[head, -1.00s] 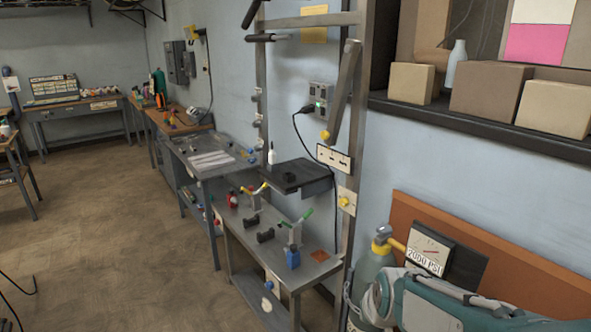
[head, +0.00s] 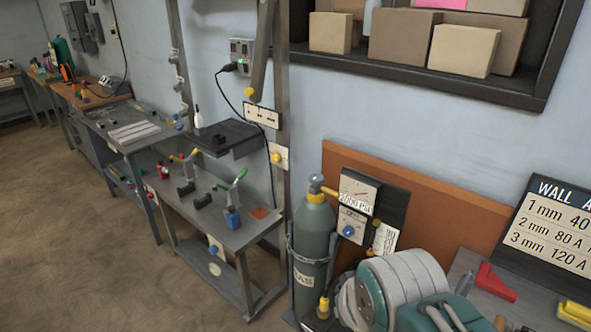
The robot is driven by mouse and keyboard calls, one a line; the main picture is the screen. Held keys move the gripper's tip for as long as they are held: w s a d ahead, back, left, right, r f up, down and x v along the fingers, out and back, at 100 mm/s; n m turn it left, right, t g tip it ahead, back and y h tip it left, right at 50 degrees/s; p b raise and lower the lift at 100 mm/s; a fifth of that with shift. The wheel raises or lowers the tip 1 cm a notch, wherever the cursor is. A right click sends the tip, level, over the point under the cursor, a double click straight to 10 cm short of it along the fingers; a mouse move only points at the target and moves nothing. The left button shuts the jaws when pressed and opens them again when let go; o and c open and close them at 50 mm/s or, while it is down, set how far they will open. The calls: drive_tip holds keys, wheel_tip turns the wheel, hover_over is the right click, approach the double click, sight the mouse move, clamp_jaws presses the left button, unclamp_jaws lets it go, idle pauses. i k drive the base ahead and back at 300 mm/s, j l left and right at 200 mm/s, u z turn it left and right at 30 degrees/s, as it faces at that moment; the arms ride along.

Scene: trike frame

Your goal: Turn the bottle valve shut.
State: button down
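The gas bottle (head: 314,232) is a grey-green cylinder standing upright beside the frame post, right of centre in the head view. On its top is the bottle valve (head: 316,183), brass-yellow with a grey top. A short yellow piece (head: 330,192) runs right from it towards a gauge (head: 358,188) labelled 2000 PSI. Whether the valve is open or shut cannot be told. My gripper cannot be seen.
A panel with a blue knob (head: 348,231) sits below the gauge. A metal workbench (head: 235,240) with clamps stands left of the bottle. A shelf (head: 430,75) with boxes overhangs at upper right. A red tool (head: 495,282) lies at right. Open floor is at left.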

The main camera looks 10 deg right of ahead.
sight(316, 179)
drive_tip(key=z, duration=0.25)
drive_tip(key=i+j+z, duration=0.2)
drive_tip(key=z, duration=0.25)
drive_tip(key=i+j+z, duration=0.1)
drive_tip(key=j+z, duration=0.35)
drive_tip(key=i+j+z, duration=0.1)
drive_tip(key=j+z, duration=0.15)
drive_tip(key=z, duration=0.15)
drive_tip(key=i+j+z, duration=0.1)
drive_tip(key=j+z, duration=0.15)
drive_tip(key=j, duration=1.7)
